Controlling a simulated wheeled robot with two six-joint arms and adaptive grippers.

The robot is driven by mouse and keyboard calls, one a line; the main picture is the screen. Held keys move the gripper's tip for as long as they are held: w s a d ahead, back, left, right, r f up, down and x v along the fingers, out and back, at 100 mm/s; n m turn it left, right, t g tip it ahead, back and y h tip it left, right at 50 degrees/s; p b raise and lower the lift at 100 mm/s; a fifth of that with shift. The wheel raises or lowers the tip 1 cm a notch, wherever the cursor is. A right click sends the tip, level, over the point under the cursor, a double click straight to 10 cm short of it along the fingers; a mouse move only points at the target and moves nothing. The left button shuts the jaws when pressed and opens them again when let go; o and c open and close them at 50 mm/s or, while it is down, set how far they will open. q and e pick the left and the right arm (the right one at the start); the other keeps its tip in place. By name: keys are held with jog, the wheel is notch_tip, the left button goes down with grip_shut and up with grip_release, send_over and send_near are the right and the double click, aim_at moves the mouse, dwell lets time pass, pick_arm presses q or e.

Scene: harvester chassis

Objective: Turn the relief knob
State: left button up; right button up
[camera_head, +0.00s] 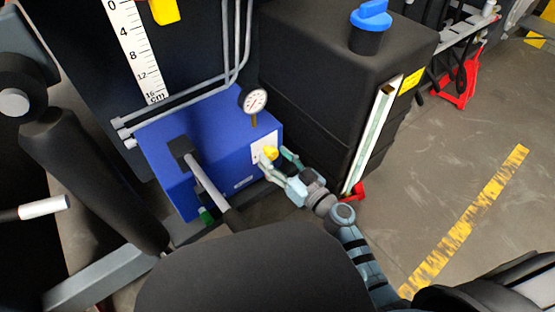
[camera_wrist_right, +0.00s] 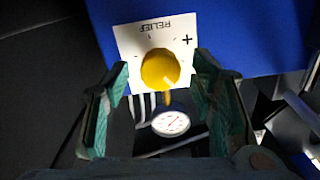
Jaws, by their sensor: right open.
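The relief knob (camera_wrist_right: 160,69) is yellow and round, on a white plate (camera_wrist_right: 130,42) marked RELIEF with a plus sign. In the head view the knob (camera_head: 270,153) sits on the front of a blue box (camera_head: 160,150). My right gripper (camera_head: 274,159) is at the knob in the head view. In the right wrist view the right gripper (camera_wrist_right: 160,88) is open, with one green-padded finger to each side of the knob and visible gaps between. I cannot tell the remaining depth to the knob. My left gripper is not in view.
A dial gauge (camera_head: 254,100) stands above the knob on the blue box. A black tank (camera_head: 310,80) with a blue cap (camera_head: 371,14) rises just right of it. A grey lever (camera_head: 205,180) sticks out from the box on the left. Open floor (camera_head: 450,150) lies to the right.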

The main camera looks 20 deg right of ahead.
jog(key=shift+c, duration=0.3)
jog(key=c, duration=1.1)
